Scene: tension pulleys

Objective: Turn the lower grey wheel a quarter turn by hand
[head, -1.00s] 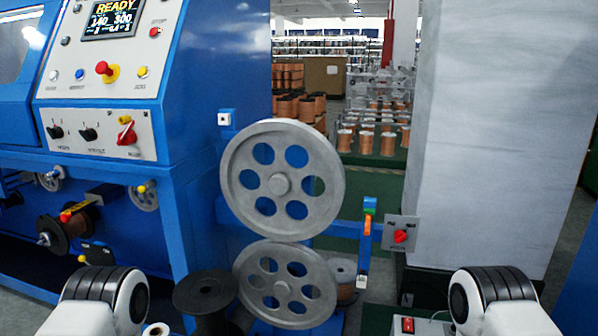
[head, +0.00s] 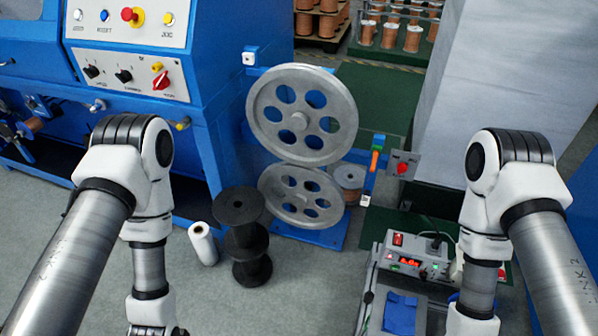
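The lower grey wheel (head: 301,196) is a spoked disc with round holes. It stands upright on a blue frame near the floor, in the middle of the head view. The upper grey wheel (head: 301,119) is just above it and slightly larger. My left arm comes down at the left and my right arm at the right, both apart from the wheels. Both grippers are below the bottom edge of the picture, so neither shows.
Black spools (head: 243,238) and a white roll (head: 203,243) stand on the floor left of the lower wheel. A grey bench unit (head: 415,262) with red switches is at the lower right. A small box with a red knob (head: 402,168) and a grey pillar are right of the wheels.

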